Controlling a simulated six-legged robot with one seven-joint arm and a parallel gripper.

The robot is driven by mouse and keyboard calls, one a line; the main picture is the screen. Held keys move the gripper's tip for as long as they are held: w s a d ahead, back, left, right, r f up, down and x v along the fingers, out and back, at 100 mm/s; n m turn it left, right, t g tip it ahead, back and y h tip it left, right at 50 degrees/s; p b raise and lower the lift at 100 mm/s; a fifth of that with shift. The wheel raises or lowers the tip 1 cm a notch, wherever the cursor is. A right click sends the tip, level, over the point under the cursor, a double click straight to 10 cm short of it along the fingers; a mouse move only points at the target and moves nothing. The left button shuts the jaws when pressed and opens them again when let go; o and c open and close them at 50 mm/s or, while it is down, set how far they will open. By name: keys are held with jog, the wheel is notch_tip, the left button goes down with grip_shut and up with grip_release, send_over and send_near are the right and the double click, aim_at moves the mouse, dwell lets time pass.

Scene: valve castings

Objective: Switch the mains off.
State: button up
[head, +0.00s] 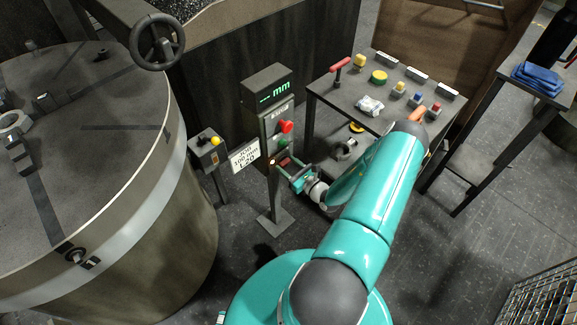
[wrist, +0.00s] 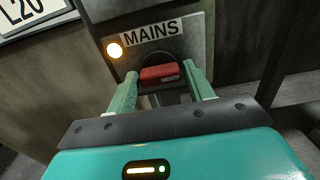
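The mains switch has a red handle (wrist: 160,74) in a dark round recess, under a plate reading MAINS (wrist: 150,33). An amber lamp (wrist: 115,50) beside the plate is lit. In the head view the red handle (head: 284,161) is low on the grey control post (head: 276,122). My gripper (head: 289,173) is at the front of this switch. In the wrist view its two pale green fingers (wrist: 160,80) stand apart, one on each side of the red handle. I cannot tell whether they touch it.
Above the switch are a red knob (head: 285,127), a green button (head: 283,143) and a display (head: 268,90) reading mm. A sign (head: 245,156) and a yellow-button box (head: 207,150) stand left, near a large tank (head: 130,240). A table (head: 330,88) with coloured parts stands right.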

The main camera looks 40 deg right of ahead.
jog(key=c, duration=0.6)
jog(key=shift+n, duration=0.4)
jog(key=n, duration=0.2)
jog(key=shift+n, duration=0.3)
jog(key=n, duration=0.3)
jog(key=shift+n, duration=0.4)
jog(key=n, duration=1)
jog(key=shift+n, duration=0.5)
